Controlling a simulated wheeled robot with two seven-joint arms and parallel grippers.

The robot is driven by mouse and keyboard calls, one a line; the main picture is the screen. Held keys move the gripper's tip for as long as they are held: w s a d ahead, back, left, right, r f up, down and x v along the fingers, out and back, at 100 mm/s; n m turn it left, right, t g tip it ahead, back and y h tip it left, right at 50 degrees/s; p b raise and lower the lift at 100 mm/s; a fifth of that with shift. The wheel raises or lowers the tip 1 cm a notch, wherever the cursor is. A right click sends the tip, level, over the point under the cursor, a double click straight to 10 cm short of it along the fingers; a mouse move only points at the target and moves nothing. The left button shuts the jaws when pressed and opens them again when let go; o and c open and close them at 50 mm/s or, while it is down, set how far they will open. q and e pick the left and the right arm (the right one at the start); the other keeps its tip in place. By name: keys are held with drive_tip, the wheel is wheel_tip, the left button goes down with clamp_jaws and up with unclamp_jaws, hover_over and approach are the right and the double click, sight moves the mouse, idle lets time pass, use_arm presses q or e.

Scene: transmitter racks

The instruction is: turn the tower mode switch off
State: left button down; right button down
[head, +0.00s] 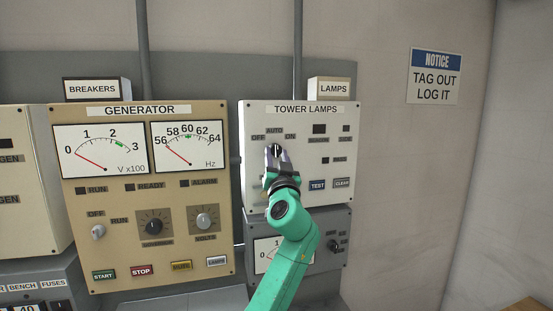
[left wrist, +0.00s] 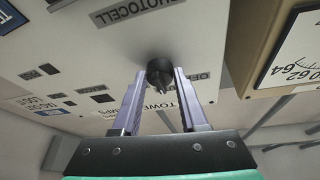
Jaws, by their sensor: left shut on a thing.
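The tower mode switch (head: 277,150) is a dark rotary knob on the white TOWER LAMPS panel (head: 257,189), below the labels OFF, AUTO and ON. My left gripper (head: 275,153) reaches up to it and partly hides it in the head view. In the left wrist view the black knob (left wrist: 160,68) sits between the two fingertips of the left gripper (left wrist: 161,76), which is shut on it. Which label the knob points at cannot be told. My right gripper is not in view.
TEST (head: 317,185) and CLEAR (head: 342,183) buttons sit right of my left gripper. The GENERATOR panel (head: 140,196) with dials and knobs stands to the left. A grey meter panel (head: 334,225) is below. Bare wall with a notice sign (head: 435,76) is at the right.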

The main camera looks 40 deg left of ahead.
use_arm(q)
drive_tip(key=n+y+b, duration=0.1)
drive_tip(key=n+b, duration=0.1)
drive_tip(key=b, duration=0.1)
drive_tip(key=n+g+b, duration=0.1)
drive_tip(key=n+b, duration=0.1)
drive_tip(key=b, duration=0.2)
drive_tip(key=f+n+g+y+b, duration=0.1)
drive_tip(key=n+b, duration=0.1)
drive_tip(key=b, duration=0.2)
drive_tip(key=shift+w+d+n+y, duration=0.2)
drive_tip(key=shift+n+y, duration=0.1)
drive_tip(key=shift+n, duration=0.1)
drive_tip(key=n+g, duration=0.1)
drive_tip(key=n+g+y+b, duration=0.1)
drive_tip(key=n, duration=0.1)
drive_tip(key=shift+w+r+n+g, duration=0.1)
drive_tip(key=shift+r+n+g, duration=0.2)
drive_tip(key=shift+r, duration=0.1)
drive_tip(key=shift+w+d+r+n+g, duration=0.1)
drive_tip(key=shift+n+g, duration=0.4)
drive_tip(key=shift+n, duration=0.55)
drive_tip(key=shift+r+n+g, duration=0.1)
drive_tip(key=shift+n+g, duration=0.4)
drive_tip(key=shift+n, duration=0.55)
drive_tip(key=shift+c, duration=2.2)
unclamp_jaws()
